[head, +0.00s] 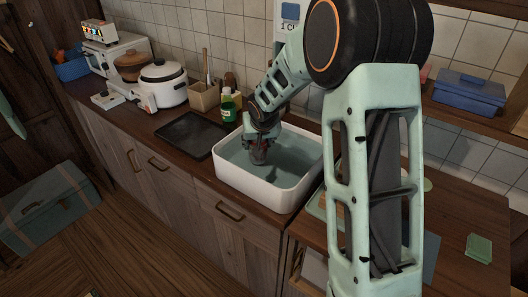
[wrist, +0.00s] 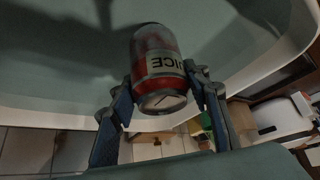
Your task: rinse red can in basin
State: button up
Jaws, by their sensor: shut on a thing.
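The red can (wrist: 158,72), with a pale band lettered "JUICE" in part, is between the two fingers of my gripper (wrist: 163,98) in the wrist view. The gripper is shut on it near its silver end. In the head view my gripper (head: 258,155) points down inside the white basin (head: 256,196), over the grey-green water. The can is mostly hidden there by the gripper. The wrist view shows the can's far part against the water; I cannot tell how deep it is in.
A black tray (head: 190,135) lies left of the basin. A green bottle (head: 227,107) and a utensil box (head: 203,96) stand behind it. A white rice cooker (head: 163,84) is farther left. A green cloth or sponge (head: 479,248) lies on the right counter.

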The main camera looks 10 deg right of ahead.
jog(key=shift+s+d+p, duration=0.4)
jog(key=shift+s+d, duration=1.3)
jog(key=shift+s, duration=0.05)
jog(key=shift+w+a+f+b, duration=0.1)
jog(key=shift+w+a+b, duration=0.25)
jog(key=shift+w, duration=0.05)
jog(key=shift+w+a+b, duration=0.75)
jog(key=shift+w+a, duration=0.65)
jog(key=shift+d, duration=0.1)
jog(key=shift+s+d, duration=0.8)
jog(key=shift+s, duration=0.1)
jog(key=shift+r+p, duration=4.35)
jog(key=shift+r, duration=1.5)
